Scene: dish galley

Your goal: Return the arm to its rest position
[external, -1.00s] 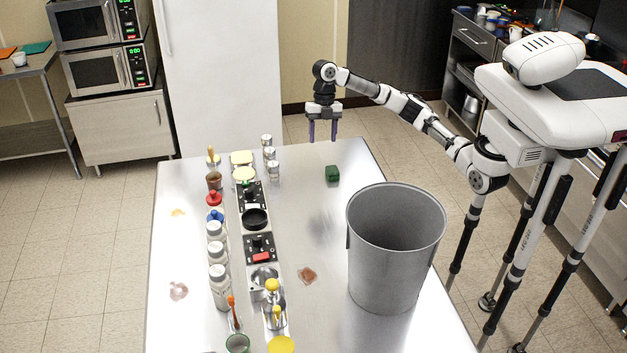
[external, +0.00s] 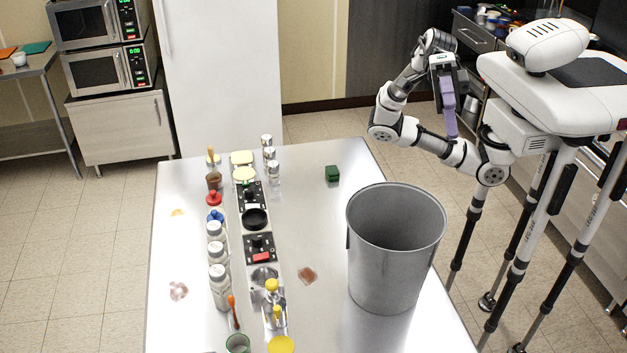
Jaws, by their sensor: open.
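My arm is folded back close to my body on the right, with the elbow bent beyond the table's right edge. My gripper (external: 449,108) hangs from the raised wrist, its purple fingers pointing down. It is off the table, in front of my white body, and holds nothing that I can see. The fingers overlap from this side, so the gap between them is hidden.
Several bottles (external: 219,287), jars and pans line the left. A reddish stain (external: 307,275) lies mid-table.

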